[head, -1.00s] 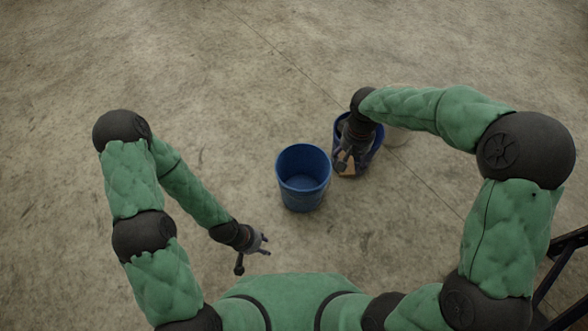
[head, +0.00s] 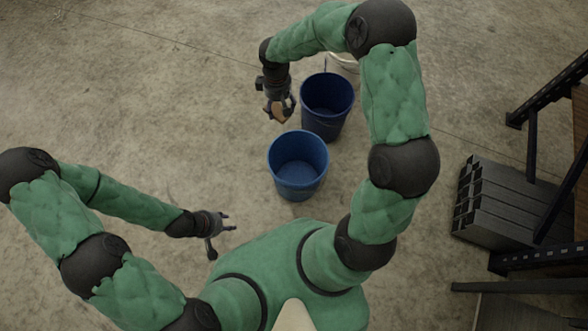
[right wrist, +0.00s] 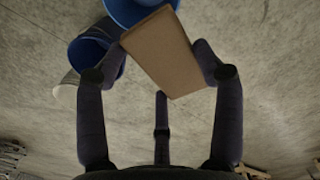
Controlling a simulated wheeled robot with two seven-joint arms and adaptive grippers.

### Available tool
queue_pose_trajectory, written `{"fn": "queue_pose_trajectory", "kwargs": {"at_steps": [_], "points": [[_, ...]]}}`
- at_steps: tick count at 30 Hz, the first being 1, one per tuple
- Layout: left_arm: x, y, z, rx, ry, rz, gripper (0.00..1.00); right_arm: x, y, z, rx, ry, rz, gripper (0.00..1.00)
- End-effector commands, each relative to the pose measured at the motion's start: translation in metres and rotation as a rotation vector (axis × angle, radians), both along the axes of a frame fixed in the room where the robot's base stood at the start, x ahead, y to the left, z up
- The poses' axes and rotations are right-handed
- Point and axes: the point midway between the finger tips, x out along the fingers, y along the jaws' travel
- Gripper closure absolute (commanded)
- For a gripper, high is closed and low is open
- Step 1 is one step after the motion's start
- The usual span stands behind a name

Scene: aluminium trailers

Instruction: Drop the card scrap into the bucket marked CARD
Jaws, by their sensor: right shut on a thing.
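The card scrap (right wrist: 162,55) is a flat brown piece held in my right gripper (head: 280,106). In the right wrist view the fingers of my right gripper (right wrist: 160,72) press on its two sides. Two blue buckets stand on the floor: a nearer, lighter one (head: 298,178) and a darker one (head: 327,125) behind it to the right. Both look empty inside. No CARD marking is readable on either. My right gripper with the scrap is just left of the darker bucket, behind the nearer one. My left gripper (head: 226,222) is open and empty, low over the floor at left.
A whitish bucket (right wrist: 66,92) stands beyond the blue ones, mostly hidden in the head view. At right are a dark metal rack (head: 532,145) and a stack of grey metal profiles (head: 497,205). The floor at left is clear.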

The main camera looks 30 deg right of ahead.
Motion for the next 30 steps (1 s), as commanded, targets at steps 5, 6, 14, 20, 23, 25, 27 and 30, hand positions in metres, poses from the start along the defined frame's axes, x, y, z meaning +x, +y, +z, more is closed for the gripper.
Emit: {"fn": "queue_pose_trajectory", "kwargs": {"at_steps": [5,6,14,20,23,25,27,30], "points": [[-0.001,0.0,-0.031,0.0,0.002,-0.002,0.6,0.021,-0.029,-0.089,-0.001,0.011,0.259,0.49],[-0.001,0.0,-0.037,0.0,0.002,-0.002,0.6,0.026,-0.035,-0.107,-0.002,0.012,0.321,0.49],[-0.001,0.0,-0.072,0.0,0.002,-0.001,0.6,0.038,-0.073,-0.231,0.004,0.017,0.714,0.49],[-0.001,0.0,-0.093,0.0,0.001,0.0,0.6,0.036,-0.096,-0.314,0.011,0.017,0.977,0.49],[-0.001,0.0,-0.1,0.0,0.001,0.0,0.6,0.033,-0.102,-0.341,0.013,0.016,1.07,0.49],[-0.001,0.0,-0.103,0.0,0.001,0.0,0.6,0.032,-0.105,-0.354,0.014,0.013,1.113,0.49],[-0.001,0.0,-0.104,0.0,0.001,0.0,0.6,0.031,-0.107,-0.361,0.014,0.012,1.143,0.49],[-0.001,0.0,-0.105,0.0,0.001,0.0,0.6,0.03,-0.109,-0.367,0.014,0.012,1.163,0.49]]}}
